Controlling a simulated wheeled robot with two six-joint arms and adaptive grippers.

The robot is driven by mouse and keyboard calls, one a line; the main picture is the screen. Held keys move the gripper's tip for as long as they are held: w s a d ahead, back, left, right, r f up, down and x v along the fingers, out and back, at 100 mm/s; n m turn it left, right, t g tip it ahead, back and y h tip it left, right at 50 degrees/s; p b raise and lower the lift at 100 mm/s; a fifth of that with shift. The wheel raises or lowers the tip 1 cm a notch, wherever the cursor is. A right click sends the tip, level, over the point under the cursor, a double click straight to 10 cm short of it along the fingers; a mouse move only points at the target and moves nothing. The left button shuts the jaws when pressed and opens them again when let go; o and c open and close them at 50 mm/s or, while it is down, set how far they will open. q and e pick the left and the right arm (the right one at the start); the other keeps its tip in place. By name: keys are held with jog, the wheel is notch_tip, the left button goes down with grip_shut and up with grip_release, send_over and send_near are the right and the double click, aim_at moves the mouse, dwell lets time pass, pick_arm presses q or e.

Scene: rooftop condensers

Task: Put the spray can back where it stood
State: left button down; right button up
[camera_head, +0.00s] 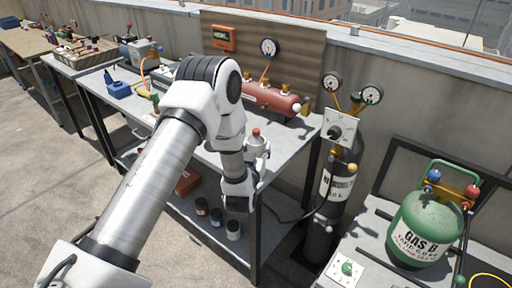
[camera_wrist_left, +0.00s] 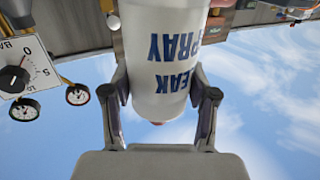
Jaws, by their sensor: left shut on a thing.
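The spray can (camera_head: 257,147) is white with a red cap and shows at the front right corner of the grey workbench (camera_head: 205,152), partly hidden by my left wrist. In the wrist view the can (camera_wrist_left: 165,60) fills the middle, with blue "LEAK SPRAY" lettering upside down. My left gripper (camera_head: 252,168) is shut on it; in the wrist view its two fingers (camera_wrist_left: 163,100) press on both sides of the body. The can looks upright in the head view. I cannot tell whether its base touches the bench. My right gripper is not in view.
A red tank (camera_head: 268,98) with brass fittings lies at the back of the bench. Several small jars (camera_head: 216,216) stand on the lower shelf. A dark gas cylinder (camera_head: 335,195) with gauges stands right of the bench, and a green gas bottle (camera_head: 425,228) stands further right.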

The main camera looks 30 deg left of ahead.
pick_arm(q)
jog(key=shift+c, duration=1.6)
grip_release()
jog(key=shift+r, duration=0.1)
jog(key=b+v, duration=0.2)
jog(key=v, duration=0.9)
jog(key=s+d+f+m+g+h, duration=0.1)
jog(key=s+d+f+g+h, duration=0.3)
jog(key=s+f, duration=0.5)
jog(key=s+d+f+m+g+h, duration=0.25)
jog(key=s+f+g, duration=0.4)
jog(key=f, duration=0.65)
jog(key=s+d+f+g, duration=0.1)
jog(key=s+f+g, duration=0.1)
jog(key=s, duration=0.4)
jog(key=s+d+f+g, duration=0.2)
jog(key=s+g, duration=0.2)
jog(key=s, duration=0.1)
jog(key=shift+s+d+f+m+h, duration=0.15)
jog(key=shift+s+f+m+h, duration=0.2)
jog(key=shift+s+f, duration=0.05)
jog(key=shift+r+p, duration=0.55)
jog(key=shift+r, duration=0.1)
